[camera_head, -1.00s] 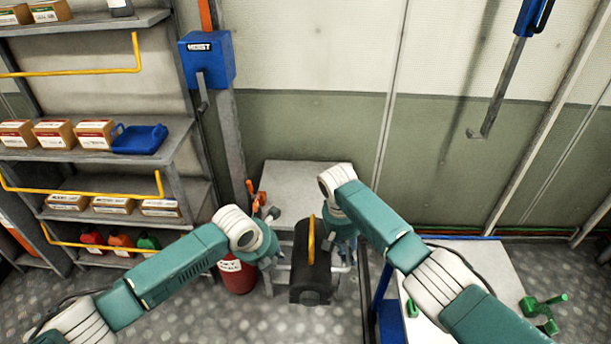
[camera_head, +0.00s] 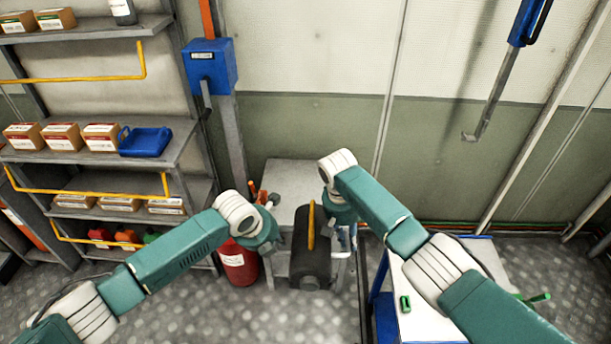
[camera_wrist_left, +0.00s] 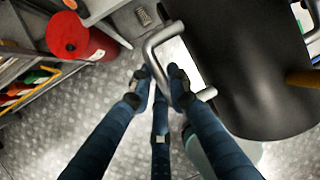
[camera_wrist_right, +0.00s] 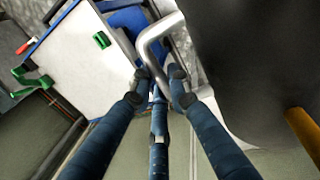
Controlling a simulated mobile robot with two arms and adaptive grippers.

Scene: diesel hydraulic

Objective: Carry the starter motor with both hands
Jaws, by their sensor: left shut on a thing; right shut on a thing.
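The starter motor (camera_head: 311,262) is a black cylinder with a yellow band along its top and a metal handle on each side. It is in front of the grey cart in the head view; whether it touches the cart is hard to tell. My left gripper (camera_wrist_left: 160,82) is shut on the motor's left handle (camera_wrist_left: 154,46). My right gripper (camera_wrist_right: 161,80) is shut on the right handle (camera_wrist_right: 150,45). The black body fills the right of both the left wrist view (camera_wrist_left: 245,60) and the right wrist view (camera_wrist_right: 245,70).
A grey cart (camera_head: 293,182) stands behind the motor against the wall. A red canister (camera_head: 238,268) stands to its left, and a shelf rack (camera_head: 90,155) farther left. A white-topped blue table (camera_head: 425,318) is close on the right. Front floor is clear.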

